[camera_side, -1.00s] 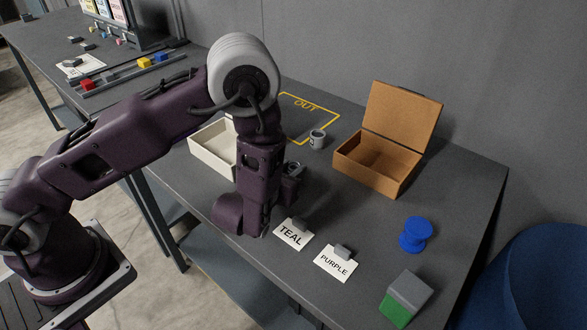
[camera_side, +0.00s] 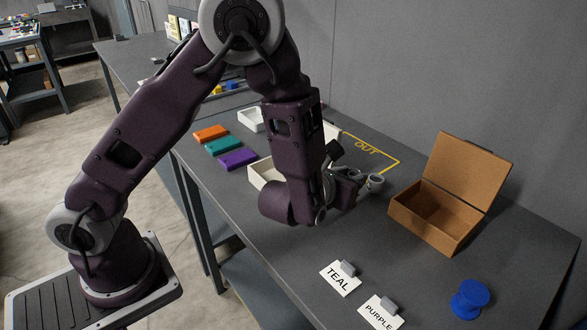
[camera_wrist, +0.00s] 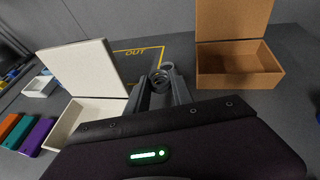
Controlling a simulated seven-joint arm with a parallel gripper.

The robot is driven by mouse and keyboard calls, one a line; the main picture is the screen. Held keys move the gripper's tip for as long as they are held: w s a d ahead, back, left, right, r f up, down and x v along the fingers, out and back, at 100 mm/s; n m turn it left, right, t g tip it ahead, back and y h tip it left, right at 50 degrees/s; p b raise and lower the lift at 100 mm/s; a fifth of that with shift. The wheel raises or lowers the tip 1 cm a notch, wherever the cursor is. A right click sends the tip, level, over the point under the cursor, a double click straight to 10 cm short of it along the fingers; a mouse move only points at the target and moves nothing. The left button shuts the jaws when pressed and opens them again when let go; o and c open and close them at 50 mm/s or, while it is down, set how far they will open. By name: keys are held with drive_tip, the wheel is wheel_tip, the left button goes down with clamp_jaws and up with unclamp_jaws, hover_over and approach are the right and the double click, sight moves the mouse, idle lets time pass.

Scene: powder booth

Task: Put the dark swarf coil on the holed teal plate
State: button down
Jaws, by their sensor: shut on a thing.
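The dark swarf coil (camera_wrist: 160,80) shows in the wrist view as dark rings between my fingertips. My gripper (camera_wrist: 161,82) is shut on it. The teal plate (camera_side: 223,146) lies at the left of the table between an orange plate (camera_side: 211,132) and a purple plate (camera_side: 236,158). It also shows at the left edge of the wrist view (camera_wrist: 17,131). Its holes are too small to tell. My gripper is well to the right of it.
A white lidded box (camera_wrist: 80,125) stands open between the plates and my gripper. A brown open box (camera_side: 437,213) stands right of the gripper. TEAL (camera_side: 339,281) and PURPLE (camera_side: 381,313) cards and a blue spool (camera_side: 470,300) are nearer.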

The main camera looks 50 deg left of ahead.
wheel_tip(320, 180, up, 13)
drive_tip(key=n+g+y, duration=1)
drive_tip(key=n+g, duration=0.1)
drive_tip(key=n, duration=0.2)
hover_over(224, 145)
wheel_tip(224, 145, down, 21)
drive_tip(key=shift+f, duration=0.15)
drive_tip(key=c, duration=1.1)
unclamp_jaws()
